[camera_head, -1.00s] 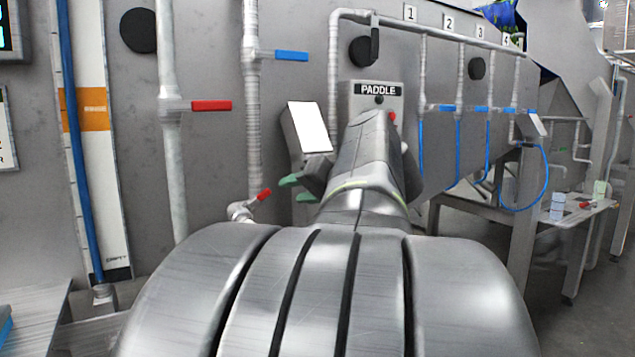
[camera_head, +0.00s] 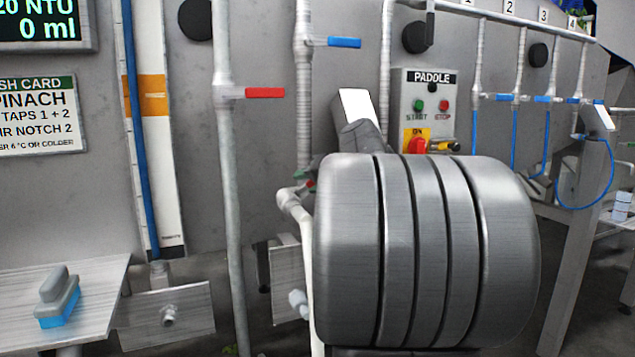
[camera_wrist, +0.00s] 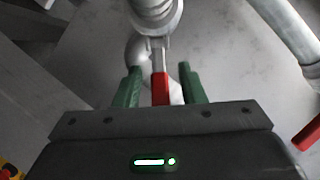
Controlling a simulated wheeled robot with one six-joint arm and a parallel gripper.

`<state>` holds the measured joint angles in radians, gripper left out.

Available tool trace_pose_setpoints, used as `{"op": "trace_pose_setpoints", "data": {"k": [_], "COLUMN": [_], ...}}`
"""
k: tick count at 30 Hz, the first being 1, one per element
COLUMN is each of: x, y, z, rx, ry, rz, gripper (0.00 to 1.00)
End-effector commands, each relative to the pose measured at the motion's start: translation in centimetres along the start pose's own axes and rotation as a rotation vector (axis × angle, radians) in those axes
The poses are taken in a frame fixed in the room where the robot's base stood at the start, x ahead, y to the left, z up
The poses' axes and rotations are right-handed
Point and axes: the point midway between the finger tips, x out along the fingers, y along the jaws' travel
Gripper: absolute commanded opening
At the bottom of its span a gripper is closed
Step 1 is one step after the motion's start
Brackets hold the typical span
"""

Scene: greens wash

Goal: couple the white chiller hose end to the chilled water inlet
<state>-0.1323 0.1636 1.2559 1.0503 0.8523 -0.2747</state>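My gripper (camera_wrist: 159,86) is open in the wrist view, its green fingers on either side of a red valve handle (camera_wrist: 160,88) with gaps showing. In the head view my arm mostly hides the gripper at the valve. A white tube (camera_head: 306,262) runs down from the elbow below that valve, partly behind my arm. A white stub (camera_head: 298,301) sits at a metal plate left of the tube; it may be the chiller hose end, but I cannot tell. A short grey fitting (camera_head: 168,316) on another plate, lower left, may be the inlet; no label shows.
A pipe with a red handle (camera_head: 264,92) stands left of my arm; a blue handle (camera_head: 344,42) is above. The paddle control box (camera_head: 428,108) is behind my arm. A blue-bristled brush (camera_head: 58,298) lies on the left bench (camera_head: 95,285).

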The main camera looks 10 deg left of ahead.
Motion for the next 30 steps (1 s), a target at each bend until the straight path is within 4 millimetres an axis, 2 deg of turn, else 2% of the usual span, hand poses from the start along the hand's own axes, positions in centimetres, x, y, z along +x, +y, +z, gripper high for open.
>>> {"op": "trace_pose_setpoints", "data": {"k": [11,17,23,30], "x": [0.63,0.62,0.64,0.53], "y": [-0.01,-0.01,0.09,0.37], "z": [0.00,0.00,0.15,0.71], "rx": [-0.001,-0.001,-0.001,-0.004], "ry": [0.001,0.001,0.008,0.103], "rz": [0.000,0.000,0.000,-0.001], "gripper": [0.36,0.00,0.00,0.00]}}
